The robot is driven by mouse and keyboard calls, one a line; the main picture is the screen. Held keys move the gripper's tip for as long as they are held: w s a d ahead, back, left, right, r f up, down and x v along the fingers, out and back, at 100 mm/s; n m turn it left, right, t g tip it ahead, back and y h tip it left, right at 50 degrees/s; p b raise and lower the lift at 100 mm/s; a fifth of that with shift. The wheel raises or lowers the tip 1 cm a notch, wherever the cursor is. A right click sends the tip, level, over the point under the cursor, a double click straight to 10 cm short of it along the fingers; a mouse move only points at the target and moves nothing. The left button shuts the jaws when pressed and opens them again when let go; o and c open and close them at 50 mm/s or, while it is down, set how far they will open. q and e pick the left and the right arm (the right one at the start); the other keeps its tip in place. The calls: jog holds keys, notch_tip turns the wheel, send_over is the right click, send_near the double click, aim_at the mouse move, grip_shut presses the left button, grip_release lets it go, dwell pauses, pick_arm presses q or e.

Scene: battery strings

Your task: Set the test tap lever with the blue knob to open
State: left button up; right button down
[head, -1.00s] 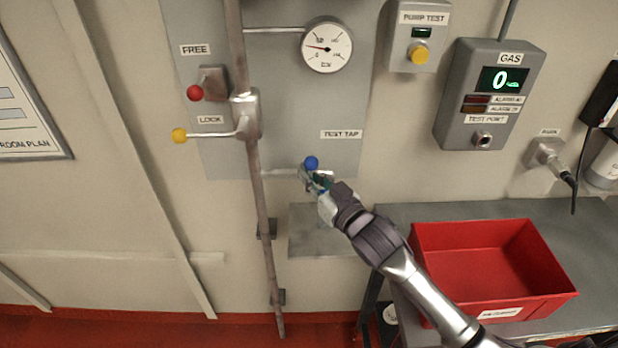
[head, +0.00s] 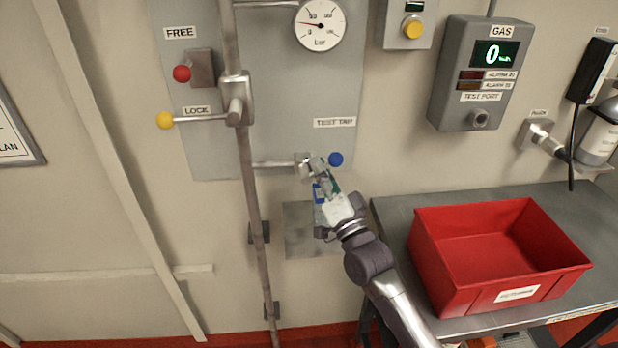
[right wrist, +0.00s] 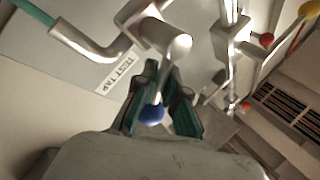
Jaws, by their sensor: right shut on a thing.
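The test tap (head: 304,167) sits on a thin pipe low on the grey wall panel, below the TEST TAP label (head: 335,122). Its blue knob (head: 336,159) shows to the right of the tap body in the head view. My right gripper (head: 322,176) is at the tap, shut on the lever. In the right wrist view, the blue knob (right wrist: 151,113) lies between the green-padded fingers, just short of the metal tap body (right wrist: 165,38). My left gripper is not in view.
A yellow-knobbed lever (head: 165,120) and a red knob (head: 182,74) are up left, beside a vertical pipe (head: 250,190). A gauge (head: 320,24) is above. A red bin (head: 500,255) stands on the grey bench (head: 395,212) at right. A gas box (head: 480,75) hangs above it.

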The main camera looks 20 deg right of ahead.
jog(key=m+h, duration=0.1)
jog(key=f+m+h+b, duration=0.1)
jog(key=m, duration=0.1)
jog(key=shift+d+t, duration=0.15)
jog(key=shift+t, duration=0.15)
jog(key=shift+s+d+f+m+h+b, duration=0.15)
jog(key=shift+m+h+b, duration=0.35)
jog(key=shift+m+h, duration=0.85)
jog(key=shift+w+f+m+h+b, duration=0.1)
jog(key=shift+f+m+h+b, duration=0.3)
jog(key=shift+m+h, duration=0.95)
jog(key=shift+s+d+f+m+h+b, duration=0.1)
jog(key=shift+m+h+b, duration=0.55)
jog(key=shift+m, duration=1.35)
jog(key=shift+m+h, duration=0.25)
jog(key=shift+m, duration=0.05)
jog(key=c, duration=1.2)
grip_release()
jog(key=v, duration=1.2)
jog(key=shift+r, duration=0.1)
